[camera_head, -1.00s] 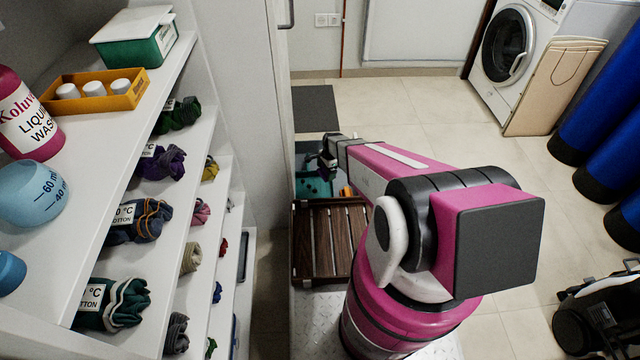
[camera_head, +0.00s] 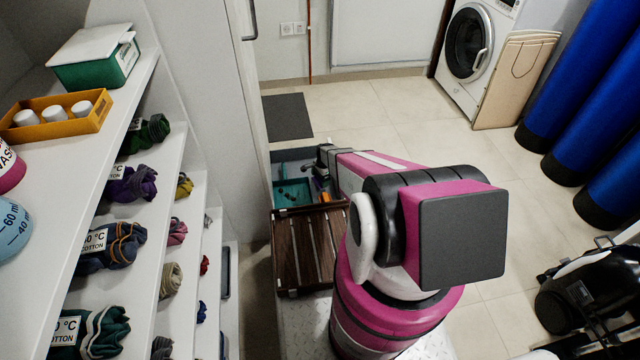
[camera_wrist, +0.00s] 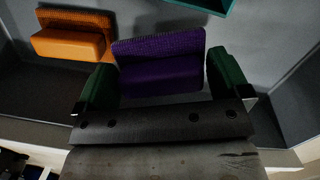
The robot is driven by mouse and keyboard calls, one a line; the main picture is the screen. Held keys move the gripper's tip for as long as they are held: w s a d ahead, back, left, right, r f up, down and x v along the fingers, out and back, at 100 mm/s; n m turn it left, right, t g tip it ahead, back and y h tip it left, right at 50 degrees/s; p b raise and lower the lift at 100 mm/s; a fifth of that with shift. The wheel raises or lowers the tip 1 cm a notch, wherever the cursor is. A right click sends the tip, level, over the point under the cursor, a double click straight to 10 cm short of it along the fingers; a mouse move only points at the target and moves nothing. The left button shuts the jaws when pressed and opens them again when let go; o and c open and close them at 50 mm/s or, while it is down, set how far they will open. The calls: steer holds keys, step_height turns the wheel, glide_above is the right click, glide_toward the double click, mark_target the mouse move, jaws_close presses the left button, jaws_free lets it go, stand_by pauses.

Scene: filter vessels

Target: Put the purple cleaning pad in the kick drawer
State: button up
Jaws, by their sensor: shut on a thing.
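The purple cleaning pad (camera_wrist: 160,75) is between the green-tipped fingers of my gripper (camera_wrist: 162,66) in the wrist view, and the fingers are shut on it. The open kick drawer (camera_head: 277,156) is a grey box low on the floor beside the cabinet. In the head view my gripper (camera_head: 326,156) is over the right side of this drawer; the purple pad is not clearly visible there. The wrist view shows the drawer's grey inside (camera_wrist: 262,45) around and below the pad. I cannot tell whether the pad touches the drawer floor.
An orange pad (camera_wrist: 68,40) lies left of the purple pad, and a teal tray (camera_wrist: 190,5) is beyond it. Shelves with rolled socks (camera_head: 130,183) line the left.

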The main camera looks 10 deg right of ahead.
steer(key=shift+f, duration=1.95)
steer(key=shift+f, duration=0.1)
steer(key=o, duration=0.5)
steer(key=shift+c, duration=0.2)
step_height(320, 180, up, 12)
steer(key=d, duration=0.2)
step_height(320, 180, up, 19)
steer(key=n, duration=0.6)
glide_above(320, 183)
steer(key=s+d, duration=0.1)
steer(key=s, duration=0.7)
steer(key=s+r+n+h, duration=0.1)
steer(key=s+r+n, duration=0.6)
steer(key=s+r, duration=0.8)
step_height(320, 183, up, 4)
steer(key=shift+f+t+h, duration=0.1)
steer(key=shift+t+h, duration=0.2)
steer(key=shift+a, duration=0.1)
